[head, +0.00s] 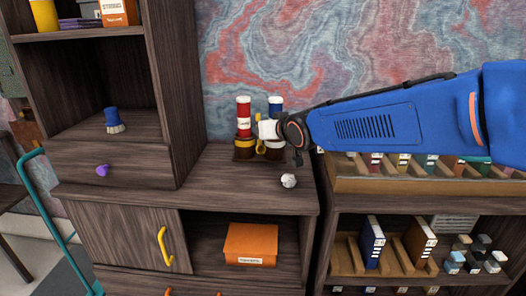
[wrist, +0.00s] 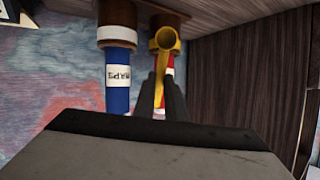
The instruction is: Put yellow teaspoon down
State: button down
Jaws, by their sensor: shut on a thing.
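A yellow teaspoon (head: 260,147) is upright in front of two rolled tubes at the back of the dark wooden desk top (head: 220,185). My gripper (head: 263,132) comes in from the right above it. In the wrist view the teaspoon (wrist: 164,40) is between the dark fingertips of my gripper (wrist: 166,80), which is shut on it. I cannot tell whether the teaspoon's lower end touches the desk top or a holder.
A red tube (head: 243,107) and a blue tube (head: 275,103) stand in brown holders close behind the teaspoon. A crumpled white ball (head: 288,181) lies at the front right. A tall shelf unit (head: 165,90) bounds the left. The desk top's front left is clear.

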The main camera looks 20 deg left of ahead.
aim_at(264, 151)
jog(key=shift+f, duration=3.6)
jog(key=shift+f, duration=0.1)
jog(key=c, duration=1.8)
grip_release()
